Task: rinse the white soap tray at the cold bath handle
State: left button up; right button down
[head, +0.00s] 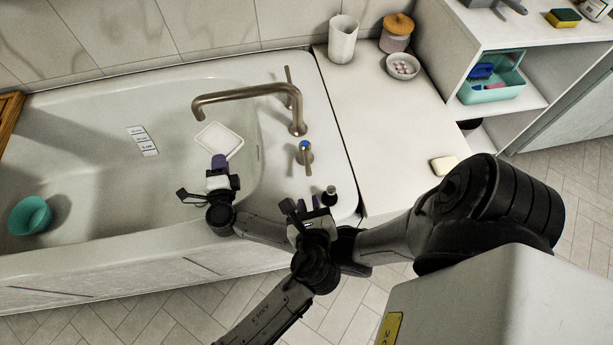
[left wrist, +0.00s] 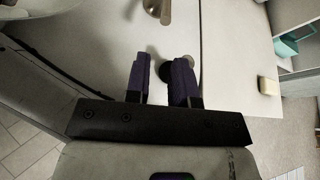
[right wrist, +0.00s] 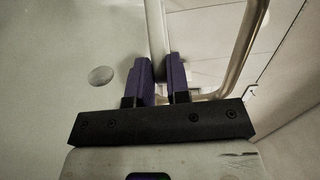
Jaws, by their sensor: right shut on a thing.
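The white soap tray (head: 219,138) is held over the bathtub, below the bronze spout (head: 245,94). My right gripper (head: 219,163) is shut on its near edge. In the right wrist view the tray (right wrist: 155,30) shows edge-on as a pale strip between the purple fingertips (right wrist: 156,75). The cold bath handle (head: 304,153), bronze with a blue mark, stands on the tub rim right of the tray. My left gripper (head: 309,204) is open and empty near the rim, on the near side of that handle. In the left wrist view its fingers (left wrist: 157,80) are apart.
A second handle (head: 288,85) stands behind the spout. A small dark knob (head: 329,195) is close beside my left gripper. The tub holds a labelled white card (head: 141,140) and a teal bowl (head: 30,215). A yellowish soap bar (head: 444,165) lies on the white counter (head: 385,125).

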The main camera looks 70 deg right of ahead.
aim_at(307, 159)
pick_arm(q)
jog(key=w+n, duration=0.1)
jog(key=n, duration=0.1)
jog(key=w+f+n+y, duration=0.1)
jog(key=w+n, duration=0.1)
jog(key=w+n+y, duration=0.1)
jog(key=w+n, duration=0.1)
jog(key=shift+d+f+n+g, duration=0.2)
jog(key=shift+n+g, duration=0.2)
grip_shut()
jog(key=w+d+r+n+g+y, duration=0.15)
jog(key=w+n+g, duration=0.25)
jog(key=n, duration=0.9)
jog(key=w+r+n+g+y, duration=0.15)
jog(key=w+n+g, duration=0.25)
jog(key=n, duration=0.8)
jog(key=shift+h, duration=0.5)
jog(key=x, duration=0.8)
jog(key=shift+s+d+r, duration=0.15)
jog(key=shift+d+r, duration=0.05)
jog(key=shift+s+d, duration=0.6)
jog(key=shift+s, duration=0.15)
jog(key=shift+s+d+r, duration=0.2)
jog(key=shift+s+d, duration=0.35)
jog(key=shift+s, duration=0.35)
